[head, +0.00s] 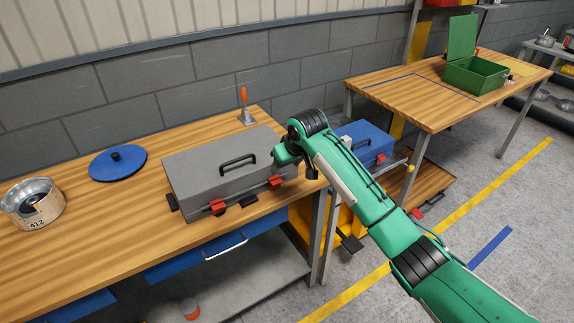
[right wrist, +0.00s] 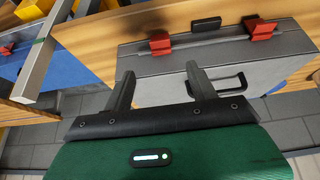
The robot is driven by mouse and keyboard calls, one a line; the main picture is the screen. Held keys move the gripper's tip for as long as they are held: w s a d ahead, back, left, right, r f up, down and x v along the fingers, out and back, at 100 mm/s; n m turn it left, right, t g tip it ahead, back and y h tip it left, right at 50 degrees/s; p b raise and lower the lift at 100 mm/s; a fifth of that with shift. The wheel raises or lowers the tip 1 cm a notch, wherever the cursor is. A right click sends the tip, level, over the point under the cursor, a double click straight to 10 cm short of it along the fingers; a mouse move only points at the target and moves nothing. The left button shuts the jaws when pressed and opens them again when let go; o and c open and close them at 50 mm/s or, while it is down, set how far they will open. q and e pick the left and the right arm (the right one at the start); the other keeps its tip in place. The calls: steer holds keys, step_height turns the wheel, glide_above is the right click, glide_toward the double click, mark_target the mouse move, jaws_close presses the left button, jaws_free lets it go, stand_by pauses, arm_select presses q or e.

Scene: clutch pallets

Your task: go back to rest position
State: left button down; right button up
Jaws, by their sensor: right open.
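My right arm (head: 365,195) reaches in from the lower right of the head view, and its gripper is near the right end of the grey case (head: 215,160). The right gripper (right wrist: 160,78) is open, with nothing between its two dark fingers in the right wrist view. The grey case is shut and lies on the wooden workbench (head: 120,255). It has a black handle on its lid and red latches on its front edge. In the right wrist view the case (right wrist: 225,65) shows beyond the fingers; I cannot tell the exact gap. My left gripper is not in view.
A blue round lid (head: 118,164), a metal pot (head: 34,204) and an orange-handled tool (head: 244,105) stand on the workbench. A blue case (head: 368,142) is behind my arm. An open green box (head: 474,75) stands on the far table (head: 400,90).

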stand_by(0.4)
steer(key=s+d+f+m, duration=0.1)
steer(key=s+d+f, duration=0.15)
steer(key=f, duration=1.05)
steer(key=s+d+f+m, duration=0.15)
steer(key=d+f, duration=0.25)
steer(key=f, duration=0.9)
steer(key=s+d+f+m+g+h, duration=0.1)
steer(key=s+d+f, duration=0.2)
steer(key=s+f, duration=0.6)
steer(key=s+d+f, duration=0.3)
steer(key=s+f, duration=0.3)
steer(key=f, duration=0.6)
steer(key=s+d+f+g, duration=0.1)
steer(key=s+d+f, duration=0.2)
steer(key=s, duration=1.3)
steer(key=s+d+f+h, duration=0.1)
steer(key=s+d+f, duration=0.3)
steer(key=s+f, duration=0.6)
steer(key=s+d+f+g, duration=0.1)
steer(key=s+d+f, duration=0.3)
steer(key=s, duration=1.7)
step_height(320, 180, down, 3)
steer(key=shift+s+r+g+h, duration=0.2)
steer(key=shift+s+g+h, duration=0.1)
steer(key=shift+s, duration=0.1)
steer(key=shift+d, duration=0.1)
